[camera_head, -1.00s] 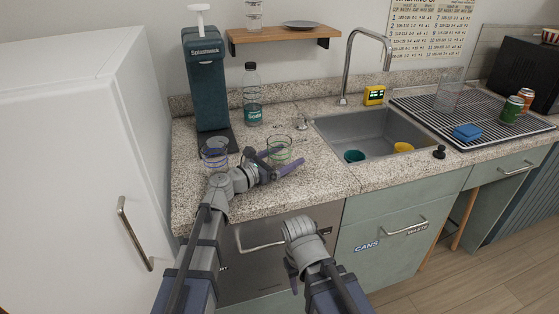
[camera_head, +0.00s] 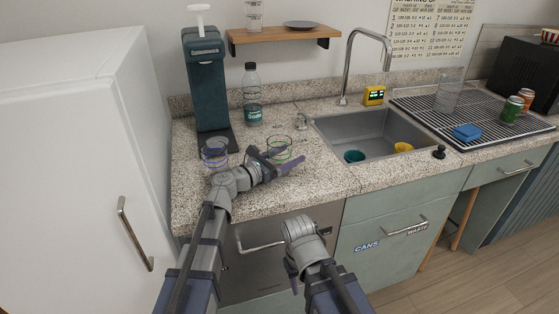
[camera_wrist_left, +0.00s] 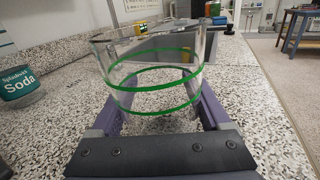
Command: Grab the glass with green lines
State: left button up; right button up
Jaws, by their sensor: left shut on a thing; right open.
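The glass with green lines (camera_head: 279,148) stands upright on the speckled counter, left of the sink. In the left wrist view the clear glass (camera_wrist_left: 155,85) with two green rings sits between the two purple fingers. My left gripper (camera_head: 280,162) is shut on this glass; it also shows in the left wrist view (camera_wrist_left: 158,110). A glass with blue lines (camera_head: 215,153) stands to the left, close to my left arm. My right gripper (camera_head: 292,275) is low in front of the cabinet, away from the counter, open and empty.
A soda maker (camera_head: 206,85) and a soda bottle (camera_head: 252,95) stand behind the glasses. The sink (camera_head: 375,135) holds a teal cup (camera_head: 354,156) and a yellow cup (camera_head: 403,147). A drying rack (camera_head: 470,110) with a tall glass and cans lies to the right. The counter's front left is clear.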

pick_arm(q)
jog(key=shift+c, duration=1)
jog(key=shift+r, duration=0.1)
notch_tip(320, 180, up, 10)
jog(key=p, duration=1)
